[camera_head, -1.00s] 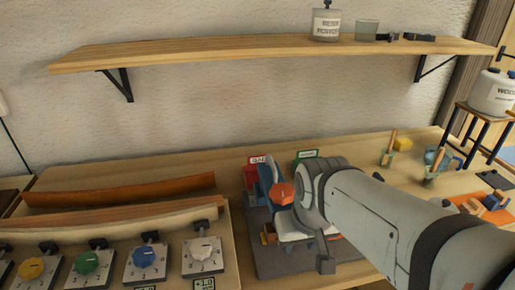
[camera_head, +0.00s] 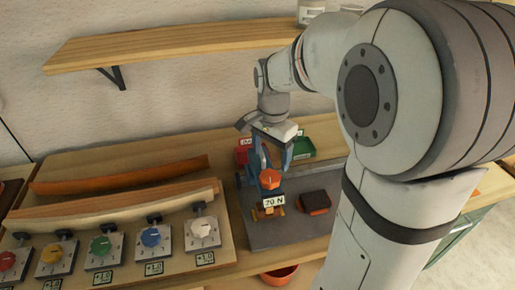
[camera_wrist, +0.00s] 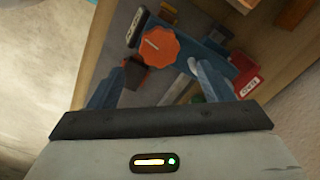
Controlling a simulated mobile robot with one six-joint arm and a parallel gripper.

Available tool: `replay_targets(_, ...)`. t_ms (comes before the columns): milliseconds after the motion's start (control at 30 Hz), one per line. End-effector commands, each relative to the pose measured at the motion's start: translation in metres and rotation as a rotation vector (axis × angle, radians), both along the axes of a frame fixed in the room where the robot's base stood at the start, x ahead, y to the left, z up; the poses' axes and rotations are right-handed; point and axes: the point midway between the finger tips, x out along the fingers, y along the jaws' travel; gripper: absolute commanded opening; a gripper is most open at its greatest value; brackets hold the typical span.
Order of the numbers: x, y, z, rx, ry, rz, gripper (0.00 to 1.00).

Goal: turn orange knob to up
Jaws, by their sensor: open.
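The orange knob (camera_head: 269,179) tops a small blue device on a grey mat, with a "70 N" label at its front. In the wrist view the orange knob (camera_wrist: 159,46) is an eight-sided disc with a light pointer line, ahead of the fingers and slightly left of centre. My gripper (camera_head: 270,160) is above and behind the knob, pointing down. In the wrist view my gripper (camera_wrist: 158,78) has its two blue fingers spread apart, with nothing held between them. The knob appears apart from both fingertips.
A panel with several coloured knobs, including a white knob (camera_head: 201,228), stands at the left. A red bin (camera_head: 243,150) and a green bin (camera_head: 302,148) are behind the device. A dark block (camera_head: 314,202) lies right of it. A wooden shelf (camera_head: 170,50) hangs above.

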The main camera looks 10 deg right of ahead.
Motion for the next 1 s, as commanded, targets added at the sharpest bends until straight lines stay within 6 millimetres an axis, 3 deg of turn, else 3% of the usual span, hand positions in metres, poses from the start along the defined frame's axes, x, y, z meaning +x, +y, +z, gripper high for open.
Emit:
replay_targets(300, -0.002, 0.000, -0.050, 0.000, 0.006, -0.003, 0.73)
replay_targets(500, -0.001, -0.001, -0.070, 0.000, 0.003, -0.002, 0.73)
replay_targets(833, -0.001, -0.001, -0.074, 0.000, 0.000, -0.003, 0.73)
replay_targets(1000, -0.001, -0.001, -0.074, 0.000, 0.000, -0.003, 0.59)
